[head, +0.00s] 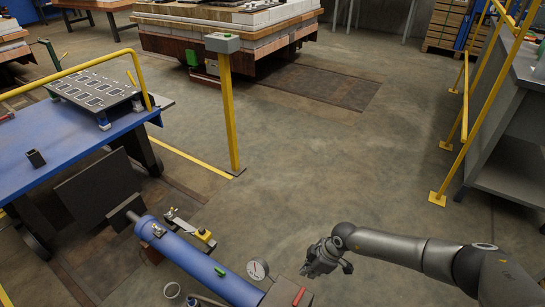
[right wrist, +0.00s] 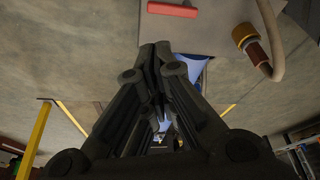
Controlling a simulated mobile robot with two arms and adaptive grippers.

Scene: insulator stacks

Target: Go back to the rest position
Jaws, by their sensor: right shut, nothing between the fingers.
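My right gripper (head: 322,262) is dark grey and hangs from my right arm at the lower right of the head view, just right of a box with a red handle (head: 299,296). In the right wrist view the fingers (right wrist: 158,52) are closed together with nothing between them. The red handle (right wrist: 172,9) shows beyond the fingertips there, apart from them. My left gripper is in neither view.
A blue cylinder (head: 190,258) with a dial gauge (head: 257,269) lies at the bottom. A blue table (head: 75,150) stands left. A yellow post (head: 230,120) stands behind. Yellow railing (head: 470,110) and a grey cabinet (head: 500,150) stand right. The floor (head: 340,160) between is clear.

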